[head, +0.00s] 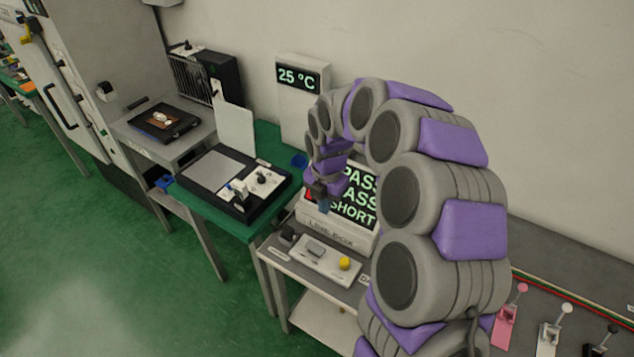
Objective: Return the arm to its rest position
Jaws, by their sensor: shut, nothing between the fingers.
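My arm rises from the lower right of the head view, arches up and bends over to the left. My gripper (323,197) hangs at its end, pointing down, in front of the display box (345,195). It is small here and shut, with nothing seen in it. The gripper and forearm hide part of the display's text, of which "PASS" and "SHORT" show. I cannot tell whether the gripper touches the box, but it appears apart from it.
A small table below holds a white panel with a yellow knob (345,263). Left of it, a green bench carries a black-framed fixture (215,177). Pink, white and black levers (511,312) stand at the lower right. A "25 °C" display (298,77) stands by the wall. Green floor is open at left.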

